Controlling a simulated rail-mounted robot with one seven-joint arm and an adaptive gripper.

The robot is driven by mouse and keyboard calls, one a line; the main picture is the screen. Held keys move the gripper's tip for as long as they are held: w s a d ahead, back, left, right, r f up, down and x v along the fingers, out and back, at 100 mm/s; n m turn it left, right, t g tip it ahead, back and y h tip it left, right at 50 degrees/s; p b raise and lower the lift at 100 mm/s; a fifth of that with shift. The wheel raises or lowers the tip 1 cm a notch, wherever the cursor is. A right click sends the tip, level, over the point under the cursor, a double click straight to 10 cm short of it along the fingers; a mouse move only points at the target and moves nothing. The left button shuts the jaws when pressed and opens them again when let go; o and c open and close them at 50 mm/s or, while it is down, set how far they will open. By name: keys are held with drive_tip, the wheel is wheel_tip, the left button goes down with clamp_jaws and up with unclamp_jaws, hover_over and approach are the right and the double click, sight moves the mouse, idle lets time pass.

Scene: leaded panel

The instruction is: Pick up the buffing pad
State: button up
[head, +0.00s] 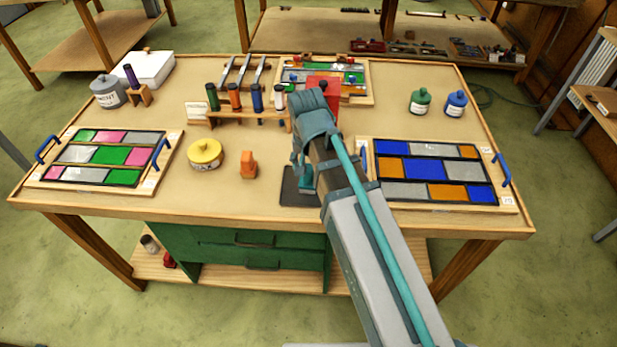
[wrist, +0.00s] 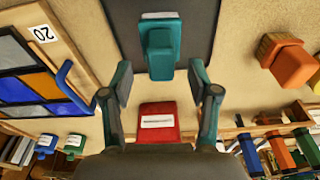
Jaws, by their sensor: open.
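A teal block with a raised grip and a pale end (wrist: 160,50), which looks like the buffing pad, rests on a dark mat (wrist: 205,15) in the wrist view. In the head view a teal piece (head: 306,185) shows at the dark mat (head: 290,196), mostly hidden by my arm. My gripper (wrist: 160,85) is open, with its two fingers apart on either side of the block's line. The block lies just past the fingertips, and nothing is held. In the head view my gripper (head: 302,165) is over the mat, partly hidden.
An orange block (head: 248,164) and a yellow tin (head: 205,154) stand left of the mat. A blue and orange glass panel (head: 510,203) lies to the right. Behind are a red labelled box (head: 325,86) and a rack of coloured tubes (head: 203,122).

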drive_tip(key=shift+w+f, duration=0.15)
drive_tip(key=shift+f, duration=0.55)
drive_tip(key=shift+w+f, duration=0.1)
drive_tip(key=shift+f, duration=0.55)
clamp_jaws()
drive_tip(key=shift+r, duration=0.2)
